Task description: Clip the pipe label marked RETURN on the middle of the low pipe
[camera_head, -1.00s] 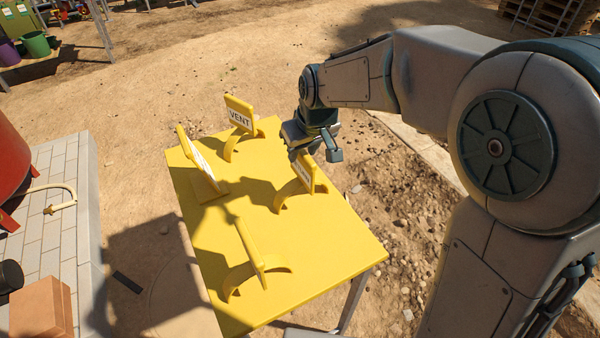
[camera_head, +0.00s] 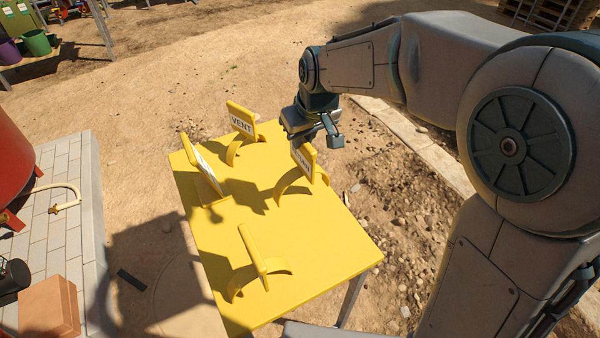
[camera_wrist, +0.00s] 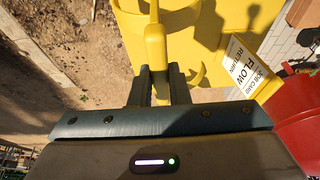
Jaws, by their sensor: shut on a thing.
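My gripper (camera_head: 318,138) is at the table's far right edge. It is shut on a yellow pipe label (camera_head: 303,160) with a curved clip below; its lettering is too small to read. In the wrist view the held label (camera_wrist: 155,45) is edge-on between the fingers, with the clip's arc beyond. A label reading VENT (camera_head: 241,120) stands at the table's far end. Another label (camera_head: 254,255) stands edge-on near the front, its face hidden. A job card (camera_head: 205,172) stands at the left edge; in the wrist view the card (camera_wrist: 245,68) reads FLOW and RETURN. I cannot identify the low pipe.
The yellow table (camera_head: 310,255) has bare room at its middle and right front. A pale tiled block (camera_head: 62,225) stands left, with a red vessel (camera_head: 15,165), a bent cream piece (camera_head: 65,188) and a brown box (camera_head: 45,307) on it. Sandy ground lies around.

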